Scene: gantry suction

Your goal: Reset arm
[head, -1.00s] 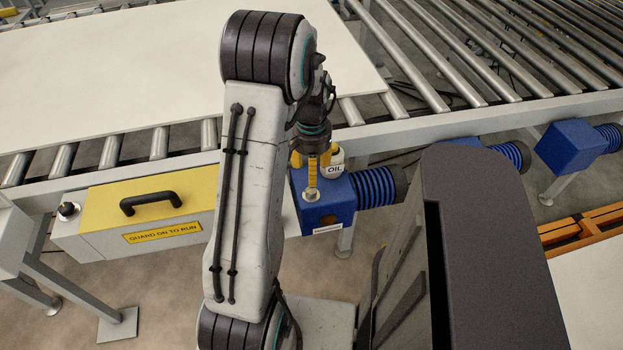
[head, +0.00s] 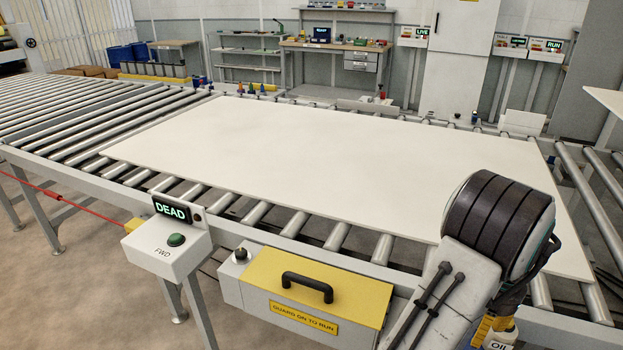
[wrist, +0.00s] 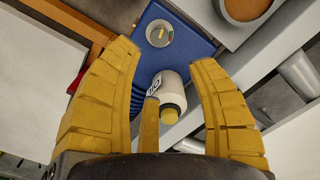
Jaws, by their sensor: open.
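My arm (head: 447,290) stands at the lower right of the head view, its elbow raised in front of the conveyor. My gripper (wrist: 165,58) is open in the wrist view, with yellow fingers spread apart. A white oil bottle (wrist: 172,90) with a yellow cap shows between the fingers, beside a blue housing (wrist: 175,42). A middle yellow finger partly overlaps the bottle; I cannot tell if they touch. In the head view, the gripper (head: 484,328) and the bottle (head: 499,346) are cut off by the bottom edge.
A large white board (head: 300,150) lies on the roller conveyor (head: 75,115). A yellow guard box (head: 318,290) with a black handle is left of my arm. A control post (head: 165,250) reads DEAD. Shelves and a workbench (head: 335,60) stand behind. Floor at the left is open.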

